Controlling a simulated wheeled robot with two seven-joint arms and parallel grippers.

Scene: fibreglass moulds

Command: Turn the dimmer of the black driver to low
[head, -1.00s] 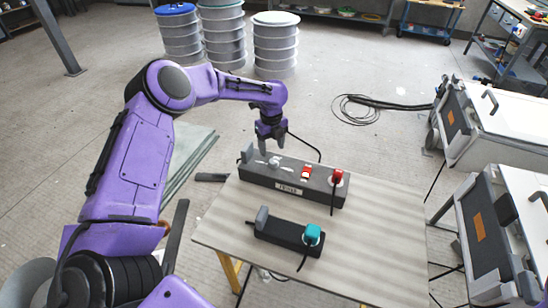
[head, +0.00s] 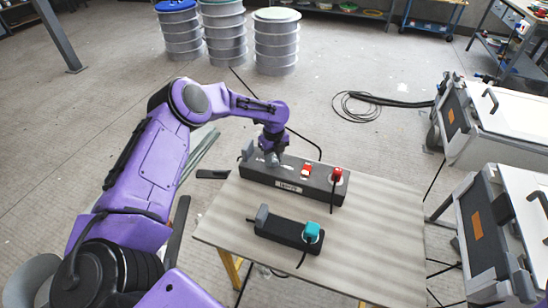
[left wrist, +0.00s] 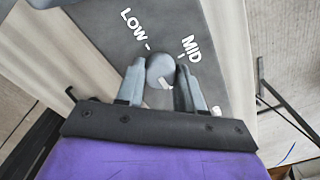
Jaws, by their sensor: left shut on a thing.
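The black driver (head: 318,183) is a long dark box along the table's far side, with a red switch (head: 305,169) and a red plug (head: 337,174) on its top. Its dimmer is a round grey knob (left wrist: 159,66) in the left wrist view, with the marks LOW (left wrist: 134,28) and MID (left wrist: 190,47) beside it. A small white mark shows on the knob's near side. My left gripper (head: 272,160) is shut on the knob, one finger on each side; the left wrist view shows the fingertips (left wrist: 160,74). My right gripper is out of view.
A smaller black box (head: 275,228) with a teal plug (head: 311,232) lies nearer on the table (head: 370,235). Cords hang from both plugs. White-topped units stand right of the table. The table's right part is clear.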

